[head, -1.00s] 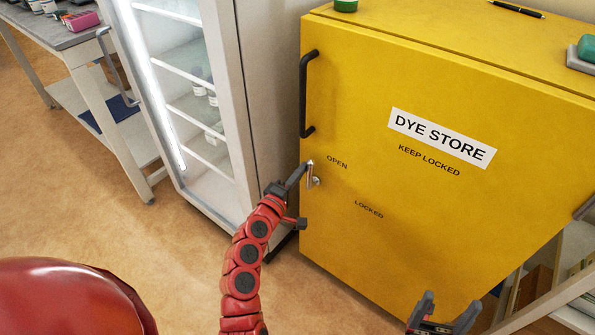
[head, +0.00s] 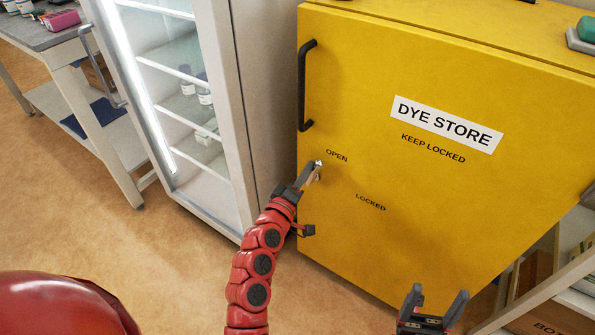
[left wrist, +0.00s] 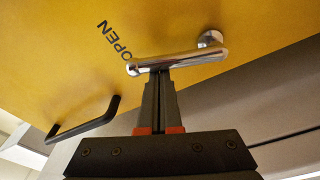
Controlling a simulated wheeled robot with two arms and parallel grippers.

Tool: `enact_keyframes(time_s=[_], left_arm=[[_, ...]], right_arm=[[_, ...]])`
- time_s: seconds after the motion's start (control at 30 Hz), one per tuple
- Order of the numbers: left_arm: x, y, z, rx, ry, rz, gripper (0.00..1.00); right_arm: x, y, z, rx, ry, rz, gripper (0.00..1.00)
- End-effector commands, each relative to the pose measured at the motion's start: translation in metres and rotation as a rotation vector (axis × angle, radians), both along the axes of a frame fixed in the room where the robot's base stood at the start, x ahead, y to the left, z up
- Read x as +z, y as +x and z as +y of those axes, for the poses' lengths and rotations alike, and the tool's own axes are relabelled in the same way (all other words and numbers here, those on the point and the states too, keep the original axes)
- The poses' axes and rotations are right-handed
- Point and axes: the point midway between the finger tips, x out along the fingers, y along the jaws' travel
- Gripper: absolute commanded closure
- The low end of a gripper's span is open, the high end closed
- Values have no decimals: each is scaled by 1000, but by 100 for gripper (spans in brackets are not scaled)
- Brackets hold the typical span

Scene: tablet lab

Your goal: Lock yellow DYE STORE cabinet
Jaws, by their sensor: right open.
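The yellow DYE STORE cabinet (head: 440,215) stands closed, with OPEN and LOCKED labels on its door. Its silver lever handle (left wrist: 180,62) shows in the left wrist view, pivoting at its right end, with its free end near the OPEN label. In the head view the lever (head: 318,165) is mostly covered by my left gripper (head: 311,174). In the left wrist view the left fingers (left wrist: 160,76) are together, their tips at the lever's shaft; the lever runs across them, not between them. My right gripper (head: 436,298) is open and empty, low before the cabinet.
A black door handle (head: 305,85) sits above the lever. A glass-door fridge (head: 200,110) stands left of the cabinet, and a bench (head: 95,120) is further left. A shelf unit (head: 545,290) is at the lower right. Floor at the left is clear.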

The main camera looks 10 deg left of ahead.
Motion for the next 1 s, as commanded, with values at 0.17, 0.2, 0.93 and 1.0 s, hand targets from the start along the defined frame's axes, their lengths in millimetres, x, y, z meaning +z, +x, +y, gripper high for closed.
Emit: enact_keyframes(time_s=[0.17,0.2,0.93,1.0], left_arm=[[-8,-5,-15,-5,162,-58,100],[-9,-5,-17,-4,199,-72,100],[-37,-19,-53,-5,839,-303,100],[-40,-19,-54,-3,892,-322,100]], right_arm=[[-22,0,0,0,0,0,24],[-26,0,0,0,0,0,24],[-69,0,0,0,0,0,24],[-71,0,0,0,0,0,24]])
